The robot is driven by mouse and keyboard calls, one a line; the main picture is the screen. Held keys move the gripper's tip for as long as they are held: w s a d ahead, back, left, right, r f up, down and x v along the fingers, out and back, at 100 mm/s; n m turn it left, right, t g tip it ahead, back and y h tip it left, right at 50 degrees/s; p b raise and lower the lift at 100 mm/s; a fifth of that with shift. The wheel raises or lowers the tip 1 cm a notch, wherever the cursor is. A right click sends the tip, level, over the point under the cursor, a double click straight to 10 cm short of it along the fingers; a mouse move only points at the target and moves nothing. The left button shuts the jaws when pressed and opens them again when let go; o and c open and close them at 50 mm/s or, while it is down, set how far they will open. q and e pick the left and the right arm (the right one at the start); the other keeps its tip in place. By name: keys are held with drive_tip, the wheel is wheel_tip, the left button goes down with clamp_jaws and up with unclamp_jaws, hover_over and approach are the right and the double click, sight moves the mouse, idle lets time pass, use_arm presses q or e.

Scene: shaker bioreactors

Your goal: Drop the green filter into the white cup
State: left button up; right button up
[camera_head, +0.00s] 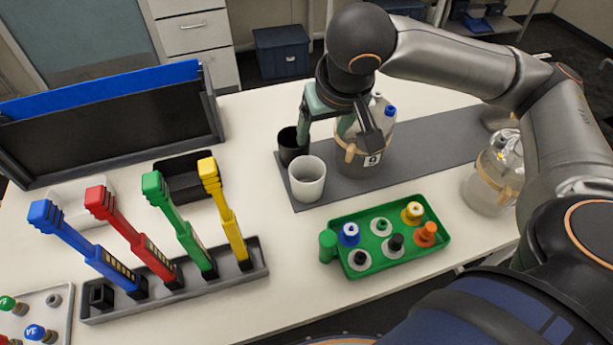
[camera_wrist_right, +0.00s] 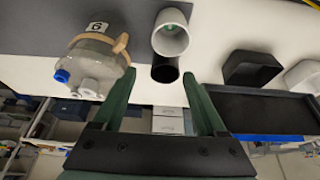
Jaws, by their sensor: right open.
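The white cup (camera_head: 307,182) stands upright at the left end of the dark grey mat. In the right wrist view, a small green piece (camera_wrist_right: 173,28) shows inside the white cup (camera_wrist_right: 168,44); it looks like the green filter. The head view does not show it. My right gripper (camera_head: 325,132) is open above the mat, behind the white cup and close to the black cup (camera_head: 289,151). Nothing shows between its fingers in the right wrist view (camera_wrist_right: 158,76). My left gripper is out of view.
A labelled bottle (camera_head: 377,143) stands beside my right gripper, another bottle (camera_head: 489,184) farther right. A green tray (camera_head: 353,273) holds several capped pieces; a green cylinder (camera_head: 327,246) is at its left end. A rack (camera_head: 256,262) holds coloured tools at left.

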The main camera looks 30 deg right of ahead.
drive_tip(key=p+v, duration=0.1)
drive_tip(key=v, duration=0.6)
drive_tip(key=shift+s+r, duration=0.25)
drive_tip(key=shift+r, duration=0.1)
drive_tip(key=shift+s, duration=0.1)
